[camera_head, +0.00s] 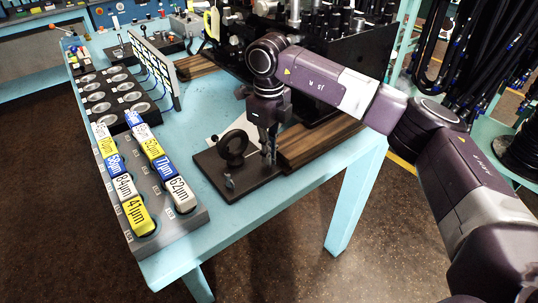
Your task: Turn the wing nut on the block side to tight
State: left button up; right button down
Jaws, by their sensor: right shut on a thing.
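A dark base plate (241,194) lies near the front edge of the turquoise table, with an upright black ring (233,148) on it. A small grey metal fitting (229,183) stands at the plate's front left. My right gripper (269,156) comes down from above, just right of the ring, and is shut on the wing nut over the plate. The fingers mostly hide the wing nut, so its angle cannot be made out. My left gripper is not in view.
A grey rack (190,222) with yellow, white and blue micron-labelled blocks stands to the left. A wooden board (310,140) lies right of the plate, below black machinery (345,55). Black hoses (480,60) hang at the far right. The table's front corner is bare.

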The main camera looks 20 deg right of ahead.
jog(key=shift+w+r+m+b, duration=0.15)
jog(key=shift+m+b, duration=0.15)
jog(key=shift+m, duration=1.3)
jog(key=c, duration=2.1)
grip_release()
notch_tip(320, 180, up, 8)
jog(key=shift+a, duration=0.1)
